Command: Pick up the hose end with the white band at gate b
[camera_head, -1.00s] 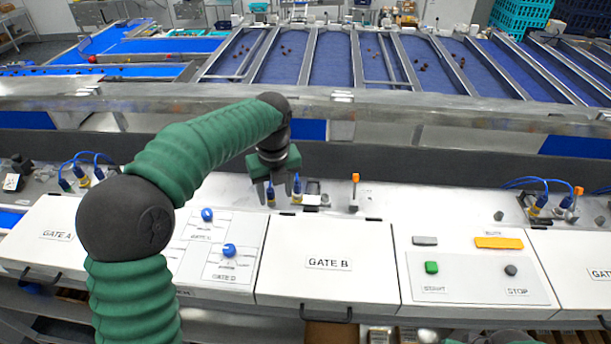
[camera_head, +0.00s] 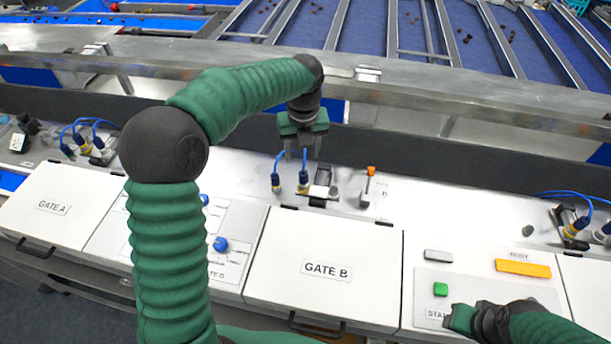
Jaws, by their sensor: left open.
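I cannot make out a white band on either at this size. My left gripper (camera_head: 303,152) is open, pointing down above and just behind the right hose end. It appears empty, and its fingers partly overlap the blue hoses. My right gripper (camera_head: 460,318) is low at the right, over the START/STOP panel; its finger opening is not clear.
More hose fittings stand by gate A (camera_head: 82,145) and at the far right (camera_head: 576,226). A steel rail (camera_head: 420,92) runs behind the ledge.

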